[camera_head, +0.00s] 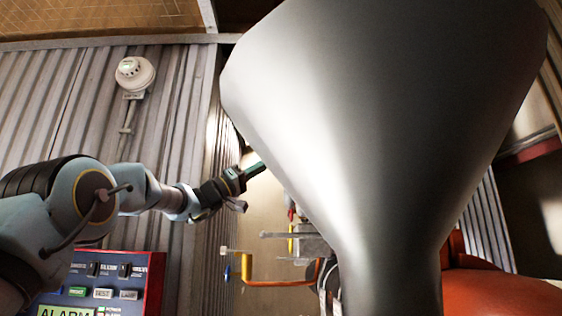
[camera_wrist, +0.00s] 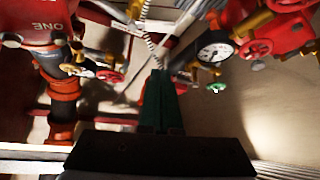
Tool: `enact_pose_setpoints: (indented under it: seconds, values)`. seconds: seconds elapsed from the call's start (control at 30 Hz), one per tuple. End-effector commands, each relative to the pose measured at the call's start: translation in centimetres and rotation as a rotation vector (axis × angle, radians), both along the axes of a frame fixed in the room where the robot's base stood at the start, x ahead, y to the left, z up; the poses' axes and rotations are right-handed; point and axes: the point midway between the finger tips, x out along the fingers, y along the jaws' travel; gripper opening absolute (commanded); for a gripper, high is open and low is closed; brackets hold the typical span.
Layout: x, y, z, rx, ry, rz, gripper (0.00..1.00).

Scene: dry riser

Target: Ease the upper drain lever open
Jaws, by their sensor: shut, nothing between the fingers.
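My gripper (camera_head: 256,169) is left of centre in the head view, at the end of my outstretched arm, its green fingers partly cut off by a large grey flared surface (camera_head: 370,110). In the wrist view its green fingers (camera_wrist: 160,88) are together, with nothing held. I cannot tell which fitting is the upper drain lever. A small blue handle (camera_head: 227,273) sits by a yellow-orange bent pipe (camera_head: 262,283), below my gripper in the head view. In the wrist view, small green handles (camera_wrist: 217,88) lie beyond the fingers to the right, apart from them.
In the head view, a red alarm panel (camera_head: 150,283) is at lower left and a white detector (camera_head: 134,74) hangs on the corrugated wall (camera_head: 60,110).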

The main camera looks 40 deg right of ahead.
Motion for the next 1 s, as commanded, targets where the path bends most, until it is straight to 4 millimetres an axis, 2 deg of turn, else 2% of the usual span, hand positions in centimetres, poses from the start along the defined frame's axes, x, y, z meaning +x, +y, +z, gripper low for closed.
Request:
enact_pose_setpoints:
  seconds: [0.3, 0.57, 0.7, 1.0]
  values:
    - [-1.7, -4.0, 3.7, -0.002, 0.0, -0.003, 0.0]
    - [-2.9, -7.1, 5.9, -0.001, 0.0, -0.002, 0.0]
    - [-3.3, -6.9, 4.3, 0.002, 0.0, 0.0, 0.0]
    - [-3.9, -6.3, 2.3, 0.001, 0.0, 0.001, 0.0]
